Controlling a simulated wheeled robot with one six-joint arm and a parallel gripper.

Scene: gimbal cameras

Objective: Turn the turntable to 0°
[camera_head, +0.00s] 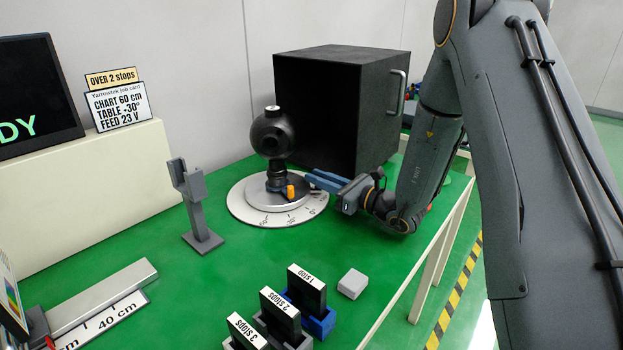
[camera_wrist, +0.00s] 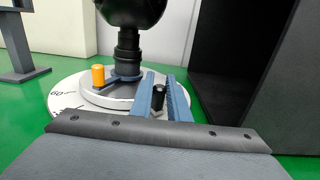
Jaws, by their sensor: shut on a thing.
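The turntable is a silver disc (camera_head: 272,207) on a white dial ring (camera_head: 250,215) with degree marks; it also shows in the wrist view (camera_wrist: 90,96). A black ball-shaped camera (camera_head: 271,135) stands upright on its centre post. An orange peg (camera_head: 291,192) stands near the front of the disc, and it also shows in the wrist view (camera_wrist: 98,75). My gripper (camera_head: 314,181) reaches in from the right at the disc's edge. In the wrist view its blue fingers (camera_wrist: 160,92) are shut on a small dark peg (camera_wrist: 158,99). The dial's zero mark is not clearly readable.
A black open box (camera_head: 340,105) stands close behind the turntable. A grey bracket stand (camera_head: 195,205) is to the left. Labelled stops blocks (camera_head: 305,290) and a light grey block (camera_head: 352,283) lie in front. A job card (camera_head: 118,105) reads TABLE -30°. Green table is free between them.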

